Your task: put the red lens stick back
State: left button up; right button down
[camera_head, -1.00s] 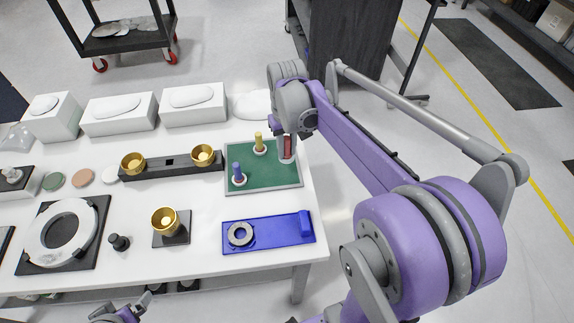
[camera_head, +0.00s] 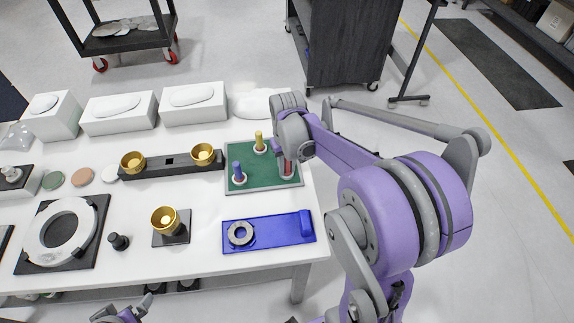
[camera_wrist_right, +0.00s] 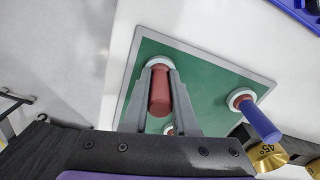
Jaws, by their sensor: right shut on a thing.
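The red lens stick (camera_head: 288,168) is upright at the right part of the green board (camera_head: 262,179). My right gripper (camera_head: 287,155) is shut on it from above. In the right wrist view the red stick (camera_wrist_right: 160,92) is between the two fingers, with a white ring (camera_wrist_right: 158,62) at its lower end. I cannot tell whether it is fully seated. The blue stick (camera_head: 238,171) and the yellow stick (camera_head: 259,140) stand upright in white rings on the same board. My left gripper (camera_head: 140,308) shows only partly at the bottom edge; its opening is unclear.
A blue tray (camera_head: 272,234) with a grey ring (camera_head: 240,233) lies in front of the board. A black bar (camera_head: 172,166) with gold cups is to the left. White boxes (camera_head: 194,104) line the back. The table's right edge is close to the board.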

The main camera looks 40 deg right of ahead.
jog(key=c, duration=0.7)
grip_release()
jog(key=shift+s, duration=0.1)
jog(key=shift+r, duration=0.5)
notch_tip(320, 180, up, 11)
jog(key=shift+p, duration=0.5)
jog(key=shift+s+a, duration=0.1)
jog(key=shift+a, duration=0.25)
jog(key=s+a+f+n+t, duration=0.1)
jog(key=s+a+f+t, duration=0.1)
jog(key=s+a, duration=0.1)
jog(key=s+a+f+n+t, duration=0.1)
jog(key=s+a+f+t, duration=0.1)
jog(key=a, duration=0.4)
jog(key=s+a+f+t, duration=0.2)
jog(key=s+a+f, duration=0.1)
jog(key=s+a, duration=0.2)
jog(key=shift+s+f+n, duration=0.25)
jog(key=shift+s+n, duration=0.1)
jog(key=shift+n, duration=0.05)
